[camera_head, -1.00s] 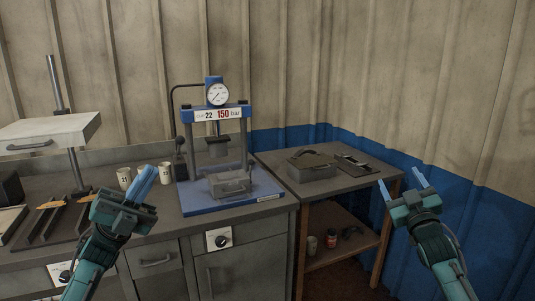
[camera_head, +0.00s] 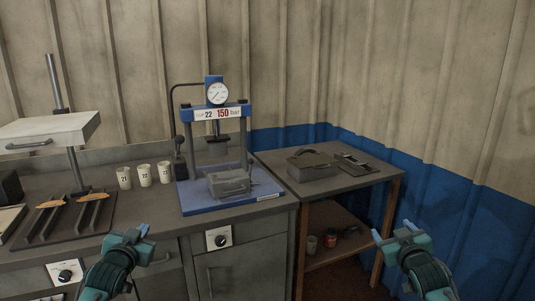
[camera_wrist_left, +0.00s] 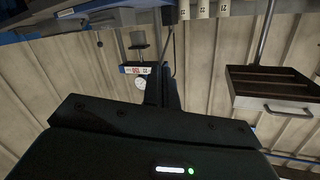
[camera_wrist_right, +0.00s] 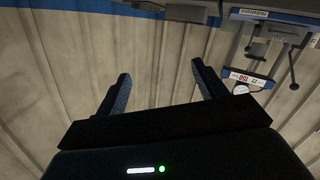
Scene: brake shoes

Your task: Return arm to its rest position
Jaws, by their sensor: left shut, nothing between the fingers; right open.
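My left gripper (camera_head: 141,233) is low in front of the bench at the left of the head view, shut and empty. In the left wrist view its closed fingers (camera_wrist_left: 163,88) stand together, with the press and wall beyond, upside down. My right gripper (camera_head: 393,233) is low at the right of the head view, in front of the blue wall band, open and empty. In the right wrist view its two fingers (camera_wrist_right: 162,90) are spread apart with only wall between them. Neither gripper touches anything.
A blue press (camera_head: 215,115) with a gauge holds a grey block (camera_head: 229,182). White cups (camera_head: 144,175) stand left of it. Brake shoes (camera_head: 91,200) lie on a dark tray (camera_head: 75,229). A side table (camera_head: 350,180) carries a grey box (camera_head: 313,159). A raised drawer unit (camera_head: 50,133) stands left.

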